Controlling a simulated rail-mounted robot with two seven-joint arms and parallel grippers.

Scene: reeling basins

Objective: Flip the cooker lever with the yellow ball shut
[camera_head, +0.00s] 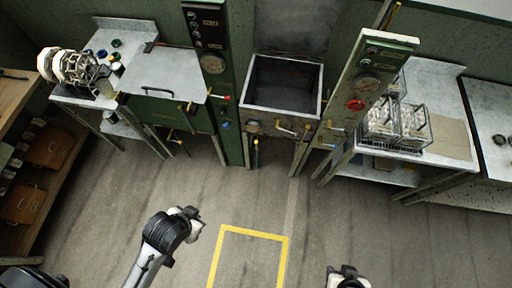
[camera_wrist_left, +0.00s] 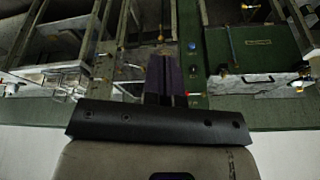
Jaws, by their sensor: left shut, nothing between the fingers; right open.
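The green cooker (camera_head: 168,112) with a grey lid stands at the back, left of the middle. Small levers on and beside it have red (camera_head: 227,98), blue (camera_head: 225,125) and yellowish (camera_head: 188,107) ends; which one is the yellow-ball lever is too small to be sure. In the left wrist view the cooker (camera_wrist_left: 255,43) appears upside down at the right, with small coloured knobs near it. My left gripper (camera_head: 190,216) is over the floor, well short of the cooker; its shut, empty fingers show in the wrist view (camera_wrist_left: 166,78). My right gripper (camera_head: 347,274) is open at the bottom edge, touching nothing.
An open basin (camera_head: 283,82) stands right of the cooker, between two gauge panels. A bench with wire baskets (camera_head: 396,124) is further right. A wooden shelf (camera_head: 42,150) stands at the far left. The floor around the yellow outline (camera_head: 252,232) is clear.

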